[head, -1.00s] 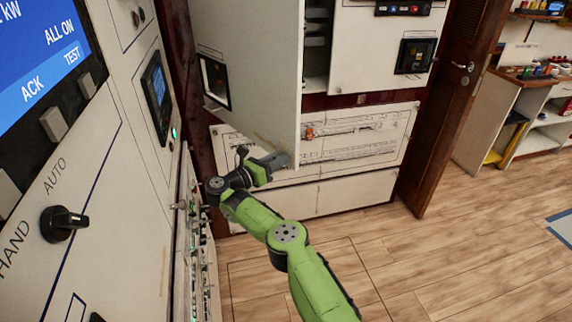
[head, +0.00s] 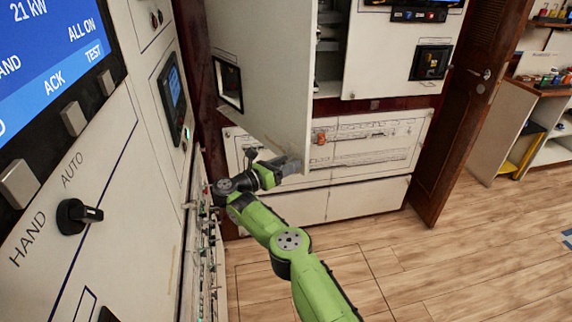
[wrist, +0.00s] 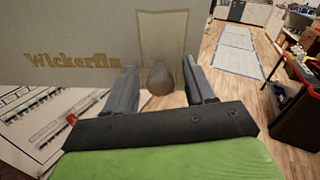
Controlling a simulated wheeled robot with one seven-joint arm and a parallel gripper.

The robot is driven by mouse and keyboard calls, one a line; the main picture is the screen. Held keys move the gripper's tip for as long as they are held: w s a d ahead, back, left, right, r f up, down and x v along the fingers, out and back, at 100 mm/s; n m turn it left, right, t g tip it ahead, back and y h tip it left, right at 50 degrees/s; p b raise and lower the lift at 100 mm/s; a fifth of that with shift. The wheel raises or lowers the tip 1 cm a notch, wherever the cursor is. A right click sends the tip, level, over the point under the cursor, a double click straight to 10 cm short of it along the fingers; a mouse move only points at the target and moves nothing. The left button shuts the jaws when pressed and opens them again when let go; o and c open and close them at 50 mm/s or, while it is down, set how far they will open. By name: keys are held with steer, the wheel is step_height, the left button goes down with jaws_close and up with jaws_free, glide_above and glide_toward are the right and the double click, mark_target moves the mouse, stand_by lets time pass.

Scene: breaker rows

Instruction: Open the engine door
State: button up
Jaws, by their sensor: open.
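A white hinged door panel (head: 270,75) stands swung open in the head view, with a small dark framed window in it. I cannot tell for sure whether it is the engine door. The fingers look apart from the knob. Behind it is a pale panel (wrist: 75,45) lettered "Wickerfin".
A control panel (head: 110,190) with switches stands close at left. A lower breaker panel (head: 370,140) is behind my gripper. A brown wooden door (head: 465,95) with a metal handle stands ajar at right, before shelves (head: 510,125). The wooden floor (head: 450,260) at right is clear.

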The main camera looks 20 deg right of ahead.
mark_target(296, 132)
step_height(296, 132, up, 10)
steer(key=shift+r+p, duration=0.1)
steer(key=shift+p, duration=0.65)
